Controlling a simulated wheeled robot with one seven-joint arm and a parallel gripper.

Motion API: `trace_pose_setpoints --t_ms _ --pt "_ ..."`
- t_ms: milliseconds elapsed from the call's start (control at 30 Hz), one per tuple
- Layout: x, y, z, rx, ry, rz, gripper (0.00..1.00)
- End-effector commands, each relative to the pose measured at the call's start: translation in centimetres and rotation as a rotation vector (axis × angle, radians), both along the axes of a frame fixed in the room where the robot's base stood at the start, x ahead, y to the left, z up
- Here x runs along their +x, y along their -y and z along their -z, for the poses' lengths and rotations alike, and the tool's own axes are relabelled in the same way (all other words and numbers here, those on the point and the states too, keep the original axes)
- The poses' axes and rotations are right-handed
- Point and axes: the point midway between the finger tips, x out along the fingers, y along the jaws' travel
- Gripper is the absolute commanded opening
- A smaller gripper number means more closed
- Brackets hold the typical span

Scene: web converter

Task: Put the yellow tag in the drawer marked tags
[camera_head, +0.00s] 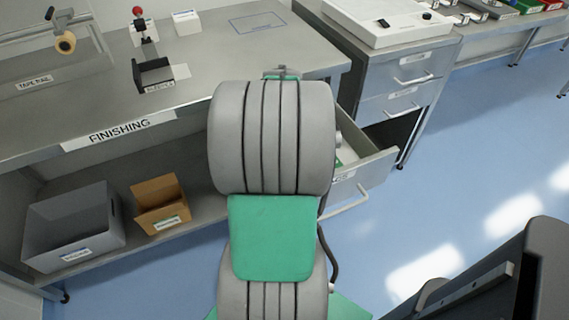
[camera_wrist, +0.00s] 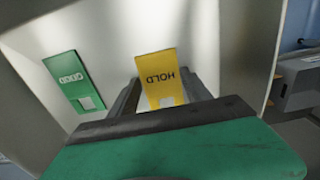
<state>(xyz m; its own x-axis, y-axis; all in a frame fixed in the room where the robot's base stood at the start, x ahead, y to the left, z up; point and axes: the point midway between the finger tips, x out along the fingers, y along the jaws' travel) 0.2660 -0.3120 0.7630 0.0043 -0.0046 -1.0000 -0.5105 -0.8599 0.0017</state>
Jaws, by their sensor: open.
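A yellow tag (camera_wrist: 159,75) printed HOLD shows in the wrist view between the two fingers of my gripper (camera_wrist: 162,86). The fingers are open, with a gap on each side of the tag. The tag is over or on the pale floor of an open drawer (camera_wrist: 212,40); I cannot tell whether it rests there. A green tag (camera_wrist: 70,80) printed GOOD lies in the drawer to the left. In the head view the open drawer (camera_head: 375,165) is partly hidden behind my arm, its front label mostly covered. My gripper is hidden there.
Closed drawers (camera_head: 409,74) stand behind the open one. The finishing bench (camera_head: 200,90) is at left, with a grey bin (camera_head: 72,225) and a cardboard bin (camera_head: 160,203) on its lower shelf.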

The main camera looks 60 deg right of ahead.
Motion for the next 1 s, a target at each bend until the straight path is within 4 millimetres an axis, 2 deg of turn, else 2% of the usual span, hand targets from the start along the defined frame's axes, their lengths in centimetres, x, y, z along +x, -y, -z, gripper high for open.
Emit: trace_pose_setpoints --t_ms 67,133,400,500,633,767,867,967,1000 --pt "-0.2 -0.6 -0.2 0.019 -0.009 -0.006 0.75" --pt "-0.2 -0.4 -1.6 0.014 -0.007 -0.004 0.75" --pt "-0.2 -0.1 -9.0 0.006 -0.002 0.001 0.75" --pt "-0.2 -0.1 -10.9 0.006 -0.002 0.001 0.75" --pt "-0.2 -0.1 -12.1 0.007 -0.003 0.001 0.75" --pt "0.3 -0.7 -12.3 0.004 -0.001 -0.012 0.75" --pt "2.6 -3.7 -12.1 -0.01 0.01 -0.073 0.75" --pt "5.8 -9.9 -11.5 -0.031 0.036 -0.184 0.75" --pt "6.8 -13.0 -11.1 -0.038 0.051 -0.238 0.75"
